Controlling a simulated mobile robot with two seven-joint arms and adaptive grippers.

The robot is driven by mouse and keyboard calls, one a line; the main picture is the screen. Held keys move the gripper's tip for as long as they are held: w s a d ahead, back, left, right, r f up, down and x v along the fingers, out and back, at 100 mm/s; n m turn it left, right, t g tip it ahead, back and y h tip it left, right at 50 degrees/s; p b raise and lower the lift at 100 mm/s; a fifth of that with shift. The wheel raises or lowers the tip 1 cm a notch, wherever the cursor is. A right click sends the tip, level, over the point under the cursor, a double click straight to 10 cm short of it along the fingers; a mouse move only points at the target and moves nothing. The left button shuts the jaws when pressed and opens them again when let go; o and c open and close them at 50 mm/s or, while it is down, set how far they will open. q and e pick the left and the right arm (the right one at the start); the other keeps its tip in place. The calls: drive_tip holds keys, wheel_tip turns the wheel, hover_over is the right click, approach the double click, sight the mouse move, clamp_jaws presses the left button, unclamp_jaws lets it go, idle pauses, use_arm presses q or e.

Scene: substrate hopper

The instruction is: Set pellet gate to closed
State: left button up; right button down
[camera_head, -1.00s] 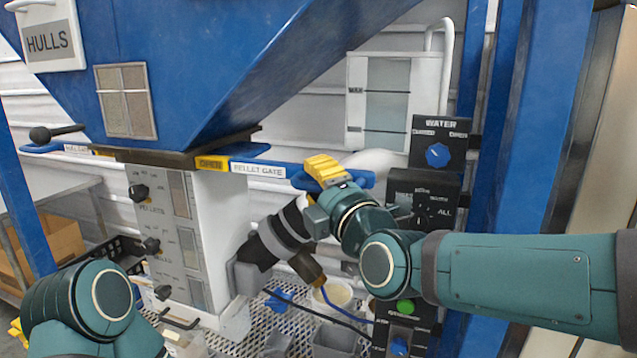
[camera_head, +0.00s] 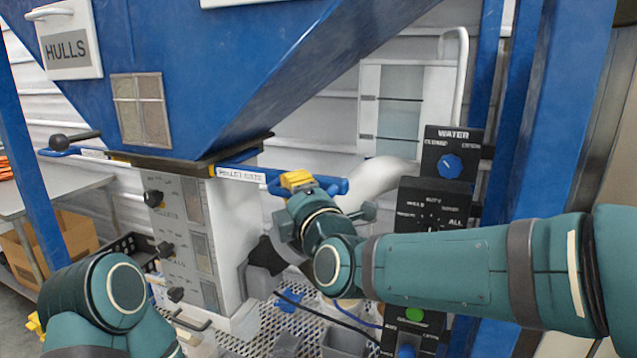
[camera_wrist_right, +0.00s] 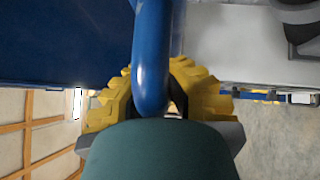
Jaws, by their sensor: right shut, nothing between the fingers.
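The pellet gate is a blue slide bar with a white PELLET GATE label (camera_head: 241,175) and a blue loop handle (camera_head: 338,185) at its right end. Its bar sits under the blue hopper, and only a sliver of yellow shows at the hopper's edge. My right gripper (camera_head: 297,180) is shut, its yellow fingers at the handle. In the right wrist view the blue handle (camera_wrist_right: 152,60) crosses in front of the yellow fingers (camera_wrist_right: 165,95), with nothing held between them. My left gripper (camera_head: 35,325) shows only as yellow bits behind my left arm, low at the left.
A second blue slide bar (camera_head: 58,152) sticks out left of the hopper (camera_head: 240,70). A white panel with knobs (camera_head: 185,235) stands below. Black control boxes, one marked WATER (camera_head: 450,165), stand right of the handle beside a blue post (camera_head: 570,110). A mesh shelf with containers lies below.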

drive_tip(key=shift+s+a+f, duration=0.1)
drive_tip(key=shift+a+f, duration=0.15)
drive_tip(key=shift+a, duration=0.35)
drive_tip(key=c, duration=0.9)
unclamp_jaws()
drive_tip(key=shift+s+a+r, duration=0.1)
drive_tip(key=shift+s, duration=0.1)
drive_tip(key=shift+c, duration=0.2)
drive_tip(key=shift+w+d, duration=0.15)
drive_tip(key=shift+d, duration=0.1)
drive_tip(key=v, duration=1.2)
